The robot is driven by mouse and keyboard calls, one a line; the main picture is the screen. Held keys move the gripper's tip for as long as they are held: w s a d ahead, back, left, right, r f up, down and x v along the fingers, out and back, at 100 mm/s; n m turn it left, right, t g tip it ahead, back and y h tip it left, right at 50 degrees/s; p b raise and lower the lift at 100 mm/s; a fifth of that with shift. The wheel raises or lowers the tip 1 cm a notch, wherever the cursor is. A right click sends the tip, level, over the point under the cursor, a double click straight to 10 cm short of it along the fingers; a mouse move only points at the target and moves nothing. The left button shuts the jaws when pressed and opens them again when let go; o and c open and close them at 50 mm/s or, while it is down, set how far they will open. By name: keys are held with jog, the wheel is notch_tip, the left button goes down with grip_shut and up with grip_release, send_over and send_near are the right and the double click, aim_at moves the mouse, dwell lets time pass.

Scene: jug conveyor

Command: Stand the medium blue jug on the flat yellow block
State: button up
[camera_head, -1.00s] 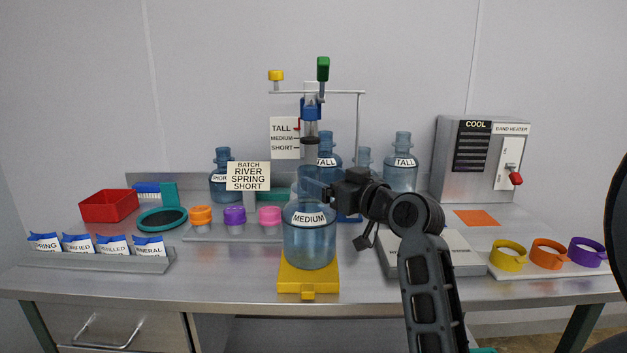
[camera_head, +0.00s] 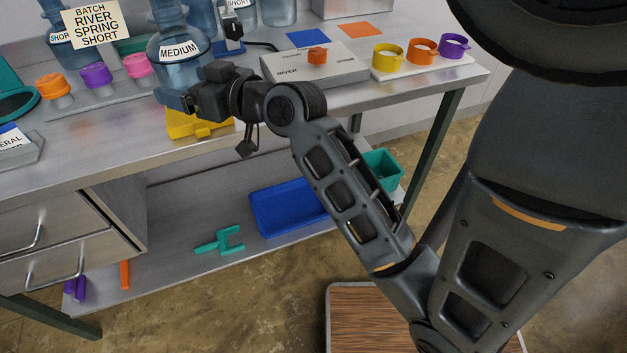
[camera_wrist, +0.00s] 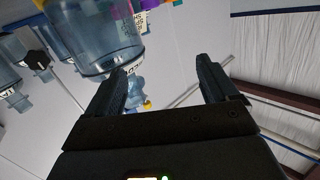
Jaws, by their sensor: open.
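The medium blue jug (camera_head: 180,62) is see-through, with a white MEDIUM label. It appears upright at the flat yellow block (camera_head: 205,130), which lies at the table's front edge. The dark gripper and wrist hide where the jug's base meets the block. My gripper (camera_head: 188,101) is in front of the jug's lower part in the head view. In the wrist view my gripper (camera_wrist: 165,82) is open, with nothing between its fingers. A blue jug (camera_wrist: 98,40) shows there at upper left, outside the gap and close beside the left finger; its label is unreadable.
Capped pots in orange, purple and pink (camera_head: 97,75) stand left of the jug. A grey flat box (camera_head: 315,66) lies to the right, with a tray of coloured rings (camera_head: 422,60) beyond. More jugs stand behind. A blue tray (camera_head: 290,206) is on the lower shelf.

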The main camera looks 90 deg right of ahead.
jog(key=s+a+f+y, duration=0.25)
jog(key=a+f, duration=0.45)
jog(key=a, duration=0.4)
jog(key=s+a+f+n+y, duration=0.1)
jog(key=s+a+n+y, duration=0.4)
jog(key=s+a, duration=1.1)
jog(key=shift+s+a+f+n, duration=0.35)
jog(key=shift+s+n, duration=0.45)
jog(key=shift+s, duration=0.4)
